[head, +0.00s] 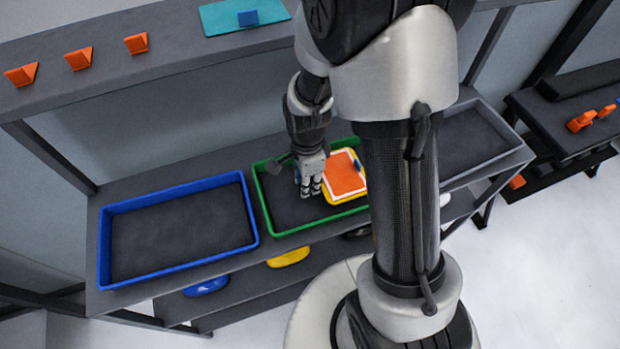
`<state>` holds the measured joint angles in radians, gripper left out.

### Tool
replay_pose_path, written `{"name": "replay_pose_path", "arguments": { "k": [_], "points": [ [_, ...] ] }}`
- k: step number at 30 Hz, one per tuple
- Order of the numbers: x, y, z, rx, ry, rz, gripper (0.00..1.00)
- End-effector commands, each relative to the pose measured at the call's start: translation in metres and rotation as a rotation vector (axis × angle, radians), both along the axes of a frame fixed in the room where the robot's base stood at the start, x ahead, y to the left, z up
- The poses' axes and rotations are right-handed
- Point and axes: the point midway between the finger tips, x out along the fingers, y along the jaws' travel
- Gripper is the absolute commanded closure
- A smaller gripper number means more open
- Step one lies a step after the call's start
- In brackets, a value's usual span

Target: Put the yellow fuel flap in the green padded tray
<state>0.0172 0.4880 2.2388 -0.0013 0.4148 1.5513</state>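The green padded tray (268,210) stands on the upper shelf, with a dark lining inside. A yellow flap (331,199) with a white-edged orange panel (345,176) on it lies in or just over the right part of this tray; its right side is hidden behind my arm. My gripper (311,191) points down over the tray, just left of the flap. Whether it touches the flap or the padding, and whether its fingers are apart, cannot be told. Another yellow piece (289,257) lies on the lower shelf.
A blue tray (250,215) to the left looks empty. A grey tray (519,148) stands to the right, partly hidden by my arm. A blue piece (207,287) lies on the lower shelf. Orange wedges (78,58) and a teal sheet (222,18) lie on the ledge above.

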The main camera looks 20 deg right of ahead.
Motion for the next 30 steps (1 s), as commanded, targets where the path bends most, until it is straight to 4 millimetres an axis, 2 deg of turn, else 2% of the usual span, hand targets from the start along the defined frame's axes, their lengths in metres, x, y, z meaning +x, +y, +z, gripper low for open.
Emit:
{"name": "replay_pose_path", "arguments": {
  "k": [1, 3, 14, 15, 24, 30],
  "points": [
    [-0.0022, 0.0036, -0.0123, 0.0, 0.0, 0.001, 1.0],
    [-0.0038, 0.0063, -0.0166, 0.0, 0.0, -0.002, 1.0],
    [-0.0038, 0.0065, -0.0179, 0.0, -0.001, -0.004, 1.0],
    [-0.0039, 0.0063, -0.0186, 0.0, 0.0, -0.004, 0.75],
    [-0.0039, 0.0064, -0.0174, 0.0, 0.0, -0.004, 0.55],
    [-0.0038, 0.0064, -0.0173, 0.0, -0.001, -0.004, 0.55]
  ]
}}
